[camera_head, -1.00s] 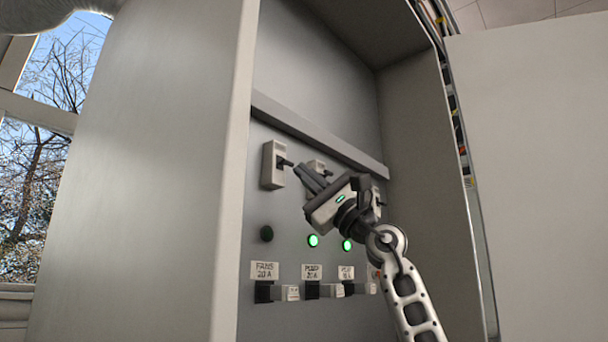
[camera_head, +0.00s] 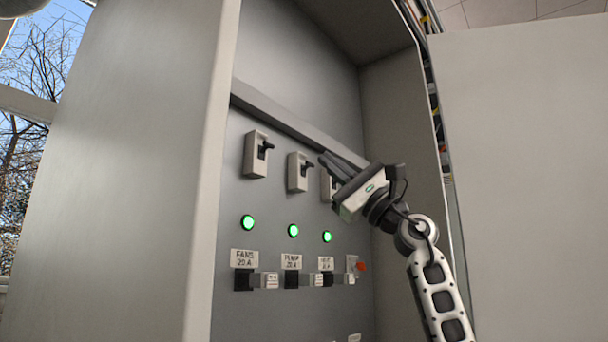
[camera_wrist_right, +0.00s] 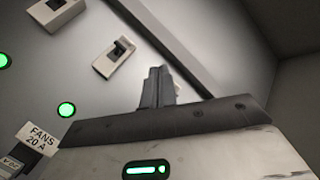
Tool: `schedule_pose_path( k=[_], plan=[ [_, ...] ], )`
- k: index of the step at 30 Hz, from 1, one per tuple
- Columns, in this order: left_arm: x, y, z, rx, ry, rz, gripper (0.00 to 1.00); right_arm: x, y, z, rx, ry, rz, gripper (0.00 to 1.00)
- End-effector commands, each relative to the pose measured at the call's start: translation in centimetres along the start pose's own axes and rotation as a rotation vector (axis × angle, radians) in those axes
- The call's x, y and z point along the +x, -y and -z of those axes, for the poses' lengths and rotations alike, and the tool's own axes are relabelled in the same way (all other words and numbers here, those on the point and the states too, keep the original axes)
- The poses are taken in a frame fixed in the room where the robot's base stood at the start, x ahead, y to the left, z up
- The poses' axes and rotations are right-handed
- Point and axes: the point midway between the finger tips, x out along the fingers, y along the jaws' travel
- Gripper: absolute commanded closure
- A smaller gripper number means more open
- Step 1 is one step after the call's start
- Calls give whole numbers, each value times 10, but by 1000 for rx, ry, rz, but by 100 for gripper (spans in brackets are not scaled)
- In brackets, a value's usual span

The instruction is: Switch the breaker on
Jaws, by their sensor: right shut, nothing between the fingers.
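My left gripper is out of frame.
A long ledge (camera_head: 300,128) runs above the breakers. The cabinet's left wall (camera_head: 150,180) and right inner wall (camera_head: 395,140) bound the recess.

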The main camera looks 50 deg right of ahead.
Motion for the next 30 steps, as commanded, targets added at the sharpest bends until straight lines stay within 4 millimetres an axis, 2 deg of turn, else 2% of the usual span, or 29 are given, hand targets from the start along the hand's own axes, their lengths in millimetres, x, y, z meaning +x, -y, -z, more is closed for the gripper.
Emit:
schedule_pose_path(
  k=[3, 9, 30],
  plan=[
    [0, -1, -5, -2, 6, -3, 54, -13, 15, -8, -2, -2, 0, 100],
    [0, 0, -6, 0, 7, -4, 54, -23, 28, -16, 1, -1, -1, 100],
    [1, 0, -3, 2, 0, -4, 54, -24, 30, -16, 2, -1, -1, 100]
  ],
)
